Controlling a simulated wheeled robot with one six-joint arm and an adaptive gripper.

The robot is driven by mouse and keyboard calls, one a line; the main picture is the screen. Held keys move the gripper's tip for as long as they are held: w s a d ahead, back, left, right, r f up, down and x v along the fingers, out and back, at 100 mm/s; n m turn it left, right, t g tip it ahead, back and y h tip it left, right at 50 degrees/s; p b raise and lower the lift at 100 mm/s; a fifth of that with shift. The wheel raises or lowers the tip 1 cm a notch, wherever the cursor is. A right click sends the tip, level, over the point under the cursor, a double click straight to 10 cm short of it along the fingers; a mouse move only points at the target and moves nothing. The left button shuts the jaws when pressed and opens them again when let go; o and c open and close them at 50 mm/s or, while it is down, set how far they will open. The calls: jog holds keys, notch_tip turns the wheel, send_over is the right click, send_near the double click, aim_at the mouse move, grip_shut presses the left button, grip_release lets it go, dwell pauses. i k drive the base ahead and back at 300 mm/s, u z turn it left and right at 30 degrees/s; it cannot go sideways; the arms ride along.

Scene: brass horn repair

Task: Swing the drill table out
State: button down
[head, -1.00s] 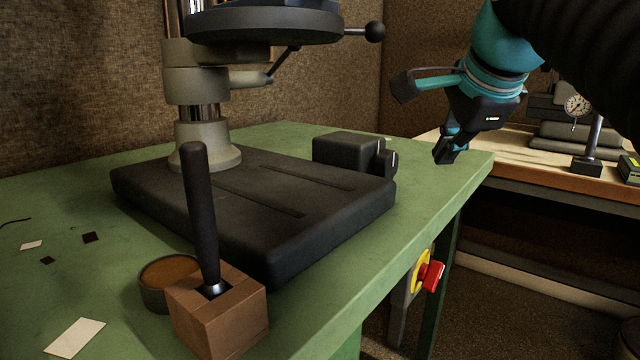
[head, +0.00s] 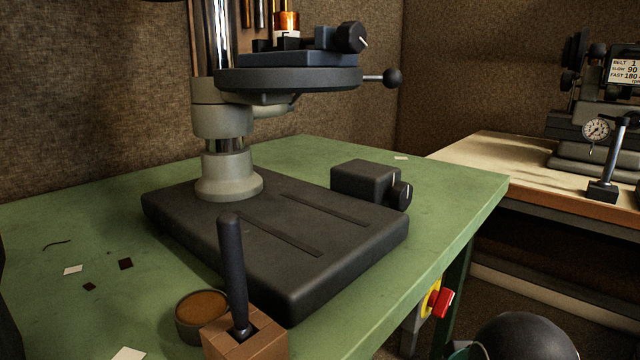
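The drill table (head: 290,79) is a dark round plate carried on the grey column (head: 223,120) of the drill press. It sits over the dark slotted base (head: 280,225). A rod with a black ball knob (head: 392,77) sticks out from its right side. A blue-grey vise (head: 297,59) with a dark screw knob stands on the table, with a copper and white cylinder (head: 287,24) at it. The top of the drill press is out of view.
A wooden block with an upright black handle (head: 232,270) and a round tin (head: 201,314) stand at the front of the green bench (head: 450,195). A dark motor-like box (head: 366,182) sits behind the base. A second bench with a dial gauge (head: 597,130) is at right.

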aim_at(267, 76)
jog(key=u, duration=0.05)
jog(key=k, duration=1)
jog(key=z, duration=1.45)
jog(key=i, duration=0.6)
jog(key=u, duration=0.65)
jog(key=i, duration=0.65)
jog(key=u, duration=0.7)
